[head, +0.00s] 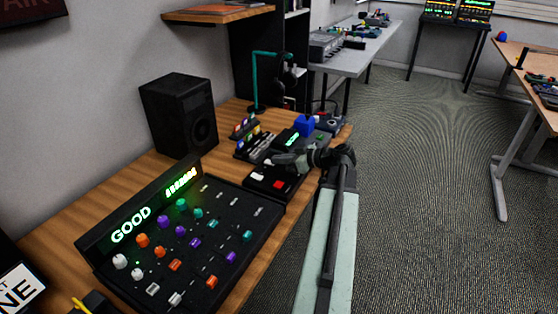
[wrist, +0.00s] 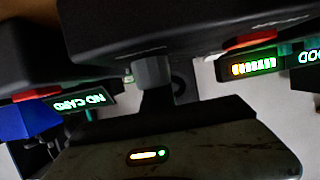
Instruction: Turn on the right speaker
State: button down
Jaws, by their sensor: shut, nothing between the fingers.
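One black speaker (head: 180,115) stands upright on the left part of the wooden desk in the head view, against the wall, its round driver facing the room. I see no clear power switch or lit lamp on it. My gripper (head: 274,161) is shut and empty, to the right of the speaker and well apart from it. It points left, low over a small black box (head: 262,190) with white and red buttons. Whether it touches the box I cannot tell. In the wrist view I cannot pick out the speaker for certain.
A mixer (head: 215,240) with coloured knobs and a lit GOOD display fills the near desk. A teal headphone stand (head: 256,85) and a blue block (head: 304,124) are behind my gripper. In the wrist view, a NO CARD display (wrist: 82,102) shows upside down. Open carpet lies right.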

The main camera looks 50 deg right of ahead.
jog(key=shift+f, duration=0.15)
jog(key=shift+r+p, duration=0.75)
jog(key=shift+p, duration=0.2)
jog(key=shift+r, duration=0.1)
notch_tip(320, 180, up, 5)
jog(key=p, duration=0.5)
jog(key=shift+s+a, duration=0.1)
jog(key=shift+s, duration=0.05)
jog(key=s+d, duration=0.2)
jog(key=s, duration=0.8)
jog(key=shift+d, duration=0.35)
